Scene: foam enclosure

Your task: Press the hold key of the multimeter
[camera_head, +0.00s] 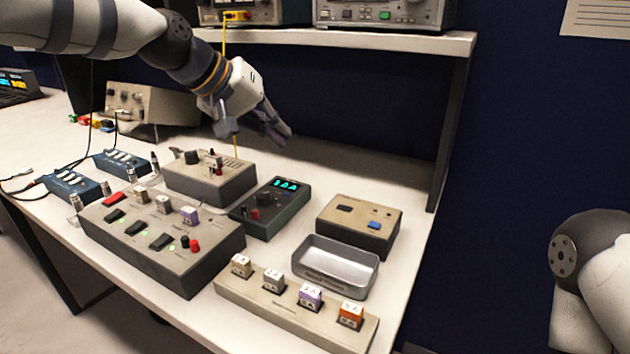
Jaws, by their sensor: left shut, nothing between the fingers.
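The multimeter (270,208) is a dark grey-green box with a lit cyan display, lying on the bench near the middle. A dark knob and a small red part show on its face. I cannot make out which part is the hold key. My left gripper (276,128) is shut and empty, above and behind the multimeter, clear of it. My right gripper is out of view; only part of my right arm shows at the right edge.
A beige box (211,178) with knobs stands left of the multimeter, and a switch panel (160,240) in front-left. A beige box (358,225), a metal tray (336,267) and a block rack (290,309) lie to the right and front. A shelf (390,42) overhangs behind.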

